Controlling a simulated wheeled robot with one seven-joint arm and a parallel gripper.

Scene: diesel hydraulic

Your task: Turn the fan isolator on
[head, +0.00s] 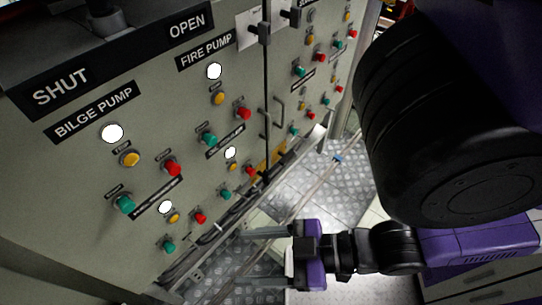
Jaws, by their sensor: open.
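A pale grey control panel (60,180) fills the left and middle of the head view. No readable label on it says fan isolator, so I cannot tell which control that is. A black handle (261,32) on a pale plate sits at the panel's top, and a second black handle (291,17) is to its right. My gripper (245,257) is low in the view, in front of the panel's lower edge. Its two pale fingers point left and are spread apart with nothing between them. It is well below both black handles and apart from them.
Green, red and yellow buttons with white lamps cover the panel, under labels "BILGE PUMP" (95,112) and "FIRE PUMP" (206,50). Pipes or cables (308,190) run along its foot. Checker-plate floor (345,190) is open to the right. My dark arm blocks the upper right.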

